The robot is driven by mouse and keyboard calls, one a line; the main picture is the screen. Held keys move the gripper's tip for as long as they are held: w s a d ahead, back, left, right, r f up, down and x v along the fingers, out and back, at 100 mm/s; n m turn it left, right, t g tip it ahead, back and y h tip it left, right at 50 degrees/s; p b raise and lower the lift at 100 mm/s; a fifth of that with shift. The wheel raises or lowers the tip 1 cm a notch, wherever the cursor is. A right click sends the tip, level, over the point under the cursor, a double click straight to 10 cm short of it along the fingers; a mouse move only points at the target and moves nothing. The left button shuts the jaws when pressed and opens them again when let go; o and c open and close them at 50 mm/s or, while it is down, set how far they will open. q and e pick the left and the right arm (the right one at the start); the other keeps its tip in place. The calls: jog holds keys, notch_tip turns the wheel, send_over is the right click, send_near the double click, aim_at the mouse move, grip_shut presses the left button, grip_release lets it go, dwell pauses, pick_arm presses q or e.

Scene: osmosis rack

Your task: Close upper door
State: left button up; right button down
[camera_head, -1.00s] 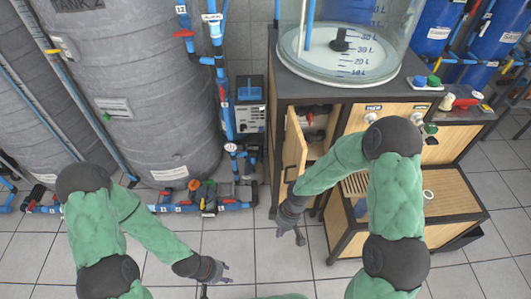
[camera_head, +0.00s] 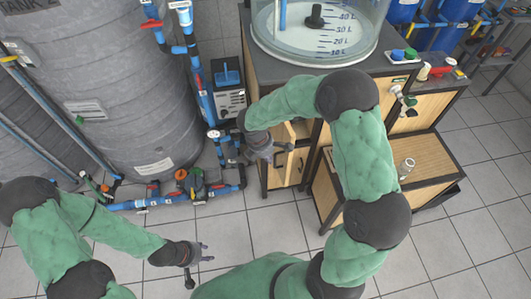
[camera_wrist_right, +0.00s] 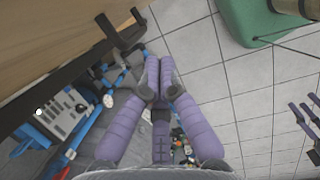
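The upper door (camera_head: 283,133) is a light wooden panel on the black-framed cabinet, standing partly open in the head view; my right arm hides much of it. My right gripper (camera_head: 284,151) is at the door's lower front, close to it; contact cannot be told. In the right wrist view its purple fingers (camera_wrist_right: 160,70) are together with nothing visible between them, beside a wooden panel (camera_wrist_right: 60,40) with a dark edge. My left gripper (camera_head: 208,252) is low over the floor at the lower left, fingers apart and empty, far from the door.
A clear tank (camera_head: 315,35) stands on the cabinet top (camera_head: 290,75). Blue pipes (camera_head: 190,199) and a grey tank (camera_head: 120,90) are to the left. A low wooden shelf (camera_head: 430,170) holds a small jar (camera_head: 407,167). The tiled floor in front (camera_head: 440,250) is clear.

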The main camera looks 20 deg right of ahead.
pick_arm(q)
jog(key=shift+f+b, duration=0.45)
jog(key=shift+f, duration=0.15)
pick_arm(e)
jog(key=shift+s+d+f, duration=0.1)
jog(key=shift+d+f, duration=0.4)
jog(key=shift+d, duration=0.3)
jog(key=shift+s+d+f, duration=0.15)
jog(key=shift+d+f, duration=0.35)
jog(key=shift+d, duration=0.25)
jog(key=shift+s+d+f, duration=0.1)
jog(key=shift+d+f, duration=0.4)
jog(key=shift+d, duration=0.3)
